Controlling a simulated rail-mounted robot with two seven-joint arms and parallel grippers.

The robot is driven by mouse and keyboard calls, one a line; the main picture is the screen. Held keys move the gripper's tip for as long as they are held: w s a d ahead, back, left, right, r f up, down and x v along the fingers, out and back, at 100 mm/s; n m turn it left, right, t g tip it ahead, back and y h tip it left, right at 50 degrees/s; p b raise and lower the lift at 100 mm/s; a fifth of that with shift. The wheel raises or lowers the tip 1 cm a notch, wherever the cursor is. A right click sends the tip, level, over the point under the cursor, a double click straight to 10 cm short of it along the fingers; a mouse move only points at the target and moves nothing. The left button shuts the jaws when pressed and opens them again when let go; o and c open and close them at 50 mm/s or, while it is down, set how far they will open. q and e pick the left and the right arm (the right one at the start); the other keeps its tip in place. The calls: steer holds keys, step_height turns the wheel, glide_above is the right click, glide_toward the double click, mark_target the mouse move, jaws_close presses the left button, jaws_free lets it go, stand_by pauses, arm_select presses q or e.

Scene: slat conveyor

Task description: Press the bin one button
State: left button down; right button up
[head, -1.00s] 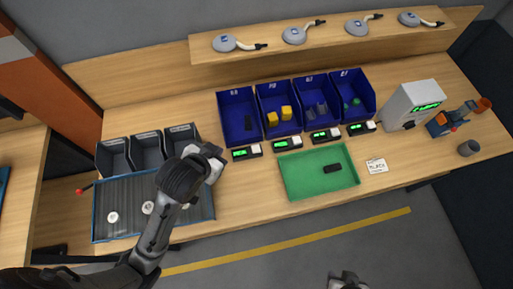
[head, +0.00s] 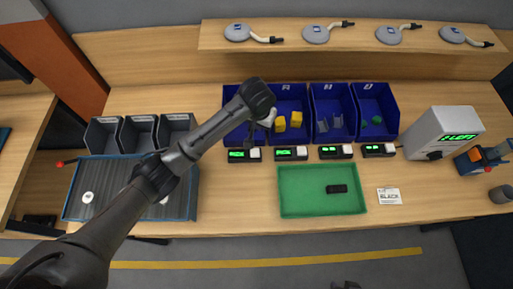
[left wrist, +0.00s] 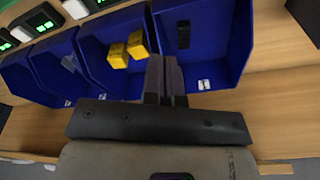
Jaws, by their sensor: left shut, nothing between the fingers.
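Four blue bins stand in a row in the head view. The leftmost bin (head: 232,100), presumably bin one, has a green-lit display (head: 237,156) with a pale button (head: 254,154) in front of it. My left gripper (left wrist: 166,75) is shut and empty. In the left wrist view its fingers hang over the boundary between the bin holding a black item (left wrist: 183,35) and the bin holding yellow blocks (left wrist: 127,49). In the head view my left arm partly covers the leftmost bin, and the gripper is apart from the button. Only a sliver of my right gripper (head: 348,285) shows.
A green tray (head: 300,211) with a black item (head: 337,188) lies in front of the bins. A card (head: 388,196) lies to its right. Grey bins (head: 103,136) and a ribbed tray (head: 68,204) are at left. A white device (head: 439,131) stands at right.

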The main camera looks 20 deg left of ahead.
arm_select(q)
steer(key=n, duration=0.1)
steer(key=s+n+g, duration=0.1)
steer(key=n, duration=0.1)
steer(key=f+n, duration=0.1)
steer(key=n, duration=0.1)
steer(key=shift+s+a+g, duration=0.3)
steer(key=shift+s+g, duration=0.1)
arm_select(e)
steer(key=shift+w+a, duration=0.1)
steer(key=shift+a, duration=0.15)
arm_select(q)
steer(key=shift+n, duration=0.3)
steer(key=shift+f, duration=0.1)
arm_select(e)
steer(key=shift+d, duration=0.15)
arm_select(q)
glide_toward(256, 152)
step_height(256, 152, down, 8)
steer(key=shift+r, duration=0.25)
arm_select(e)
steer(key=shift+f, duration=0.15)
